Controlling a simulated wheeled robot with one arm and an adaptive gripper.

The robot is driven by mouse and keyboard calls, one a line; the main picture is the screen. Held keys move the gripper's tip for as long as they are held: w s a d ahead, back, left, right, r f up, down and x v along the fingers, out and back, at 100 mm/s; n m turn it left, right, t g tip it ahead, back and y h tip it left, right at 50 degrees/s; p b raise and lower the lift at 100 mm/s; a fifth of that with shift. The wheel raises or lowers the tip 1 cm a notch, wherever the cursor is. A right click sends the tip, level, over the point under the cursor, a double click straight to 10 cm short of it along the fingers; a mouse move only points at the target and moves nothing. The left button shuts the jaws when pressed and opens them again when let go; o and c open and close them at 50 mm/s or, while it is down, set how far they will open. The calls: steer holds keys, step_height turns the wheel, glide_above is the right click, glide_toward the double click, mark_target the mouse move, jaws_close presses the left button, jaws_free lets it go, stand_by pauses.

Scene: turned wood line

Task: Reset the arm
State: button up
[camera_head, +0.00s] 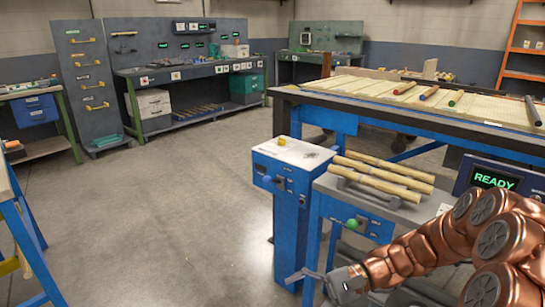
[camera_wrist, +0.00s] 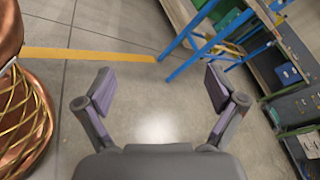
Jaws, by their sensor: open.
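My copper-coloured arm comes in from the lower right in the head view. My gripper (camera_head: 318,279) is low, in front of the blue machine stand. In the wrist view my gripper (camera_wrist: 160,90) has its two fingers spread wide apart. Nothing is between them but bare concrete floor, so it is open and empty.
A blue control box (camera_head: 285,165) with a yellow button stands beside a grey infeed shelf (camera_head: 345,200) holding several wooden dowels (camera_head: 385,178). A READY display (camera_head: 493,178) is at right. A slatted table (camera_head: 370,88) holds coloured rods. Open floor (camera_head: 170,220) lies left.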

steer(key=s+r+n+g+h+p, duration=0.25)
steer(key=s+r+h+p, duration=0.2)
steer(key=s+r, duration=0.25)
steer(key=s+d+r+n+t+h+p, duration=0.5)
steer(key=s+d+r+h+p, duration=0.5)
steer(key=s+d+r+p, duration=0.2)
step_height(320, 180, up, 4)
steer(key=s+p, duration=0.2)
steer(key=shift+d+f+p, duration=0.15)
steer(key=shift+d+p, duration=0.1)
steer(key=shift+p, duration=0.05)
steer(key=shift+h, duration=0.25)
stand_by(0.9)
